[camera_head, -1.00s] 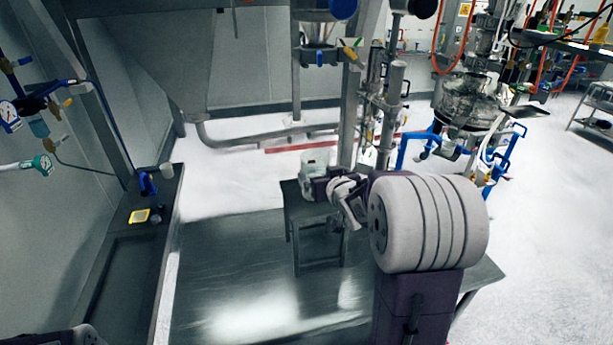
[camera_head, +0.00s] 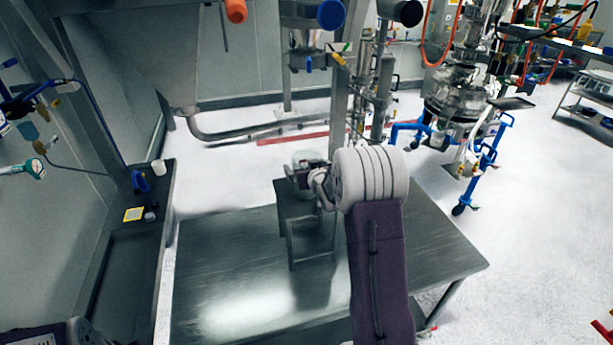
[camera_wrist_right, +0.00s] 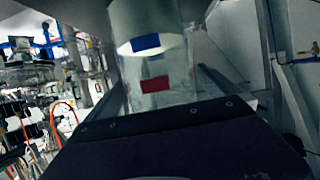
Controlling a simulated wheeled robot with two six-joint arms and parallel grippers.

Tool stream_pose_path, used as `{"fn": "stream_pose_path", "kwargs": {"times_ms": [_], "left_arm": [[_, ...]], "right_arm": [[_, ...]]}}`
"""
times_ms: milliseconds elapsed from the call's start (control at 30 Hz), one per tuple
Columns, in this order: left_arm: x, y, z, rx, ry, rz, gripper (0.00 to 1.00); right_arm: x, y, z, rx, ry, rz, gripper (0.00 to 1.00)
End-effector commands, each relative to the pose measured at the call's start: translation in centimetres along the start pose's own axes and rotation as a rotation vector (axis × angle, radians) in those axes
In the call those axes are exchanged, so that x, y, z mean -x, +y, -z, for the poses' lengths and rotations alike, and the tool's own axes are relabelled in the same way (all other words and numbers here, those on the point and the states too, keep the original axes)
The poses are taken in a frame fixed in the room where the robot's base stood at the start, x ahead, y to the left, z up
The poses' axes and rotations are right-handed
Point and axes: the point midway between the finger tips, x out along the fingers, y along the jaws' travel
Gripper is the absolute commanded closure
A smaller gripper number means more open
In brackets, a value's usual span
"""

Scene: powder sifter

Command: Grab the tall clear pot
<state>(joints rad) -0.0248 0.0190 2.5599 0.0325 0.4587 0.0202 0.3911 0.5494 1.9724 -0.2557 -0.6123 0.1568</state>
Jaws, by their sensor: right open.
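The tall clear pot (camera_wrist_right: 145,65) fills the upper middle of the right wrist view. It is a see-through cylinder with a blue and a red label, its upper end cut off by the picture edge. In the head view the pot (camera_head: 309,156) stands on the small stand and is mostly hidden behind my right gripper (camera_head: 301,173). My right gripper is open at the pot. I cannot tell whether the fingers touch it. Only a piece of my left arm shows at the lower left of the head view; its gripper is not visible.
The small metal stand (camera_head: 291,217) is on a wide steel table (camera_head: 235,260) with a clear top around it. A side bench (camera_head: 135,240) with small items is at left. A steel hopper (camera_head: 160,50) and vertical pipes (camera_head: 372,95) rise behind.

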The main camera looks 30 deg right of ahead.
Motion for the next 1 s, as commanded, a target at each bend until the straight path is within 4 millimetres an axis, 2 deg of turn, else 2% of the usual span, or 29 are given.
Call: {"fn": "stream_pose_path", "kwargs": {"times_ms": [100, 367, 600, 733, 833, 933, 1000], "left_arm": [[-0.1, 0.0, 0.0, 0.000, 0.000, 0.000, 1.00], [-0.1, 0.0, 0.0, 0.000, 0.000, 0.000, 1.00], [-0.1, 0.0, 0.0, 0.000, 0.000, 0.000, 1.00], [-0.3, 0.0, 0.0, 0.000, 0.000, 0.000, 1.00], [-0.7, 0.0, -0.1, 0.000, 0.000, 0.000, 1.00], [-0.7, 0.0, -0.1, 0.000, 0.000, 0.000, 1.00], [0.1, 0.0, 0.0, 0.000, 0.000, 0.000, 1.00]], "right_arm": [[0.0, 0.0, 0.0, 0.000, 0.000, 0.000, 0.00], [0.0, 0.0, 0.0, 0.000, 0.001, 0.000, 0.72], [0.1, 0.0, 0.2, 0.000, 0.003, 0.000, 0.73], [0.4, 0.0, 1.2, 0.000, 0.006, 0.001, 0.73], [1.2, 0.0, 3.2, 0.002, 0.011, -0.001, 0.73], [2.4, 0.0, 6.5, 0.003, 0.013, -0.002, 0.73], [3.3, 0.0, 9.1, 0.003, 0.011, -0.001, 0.73]]}}
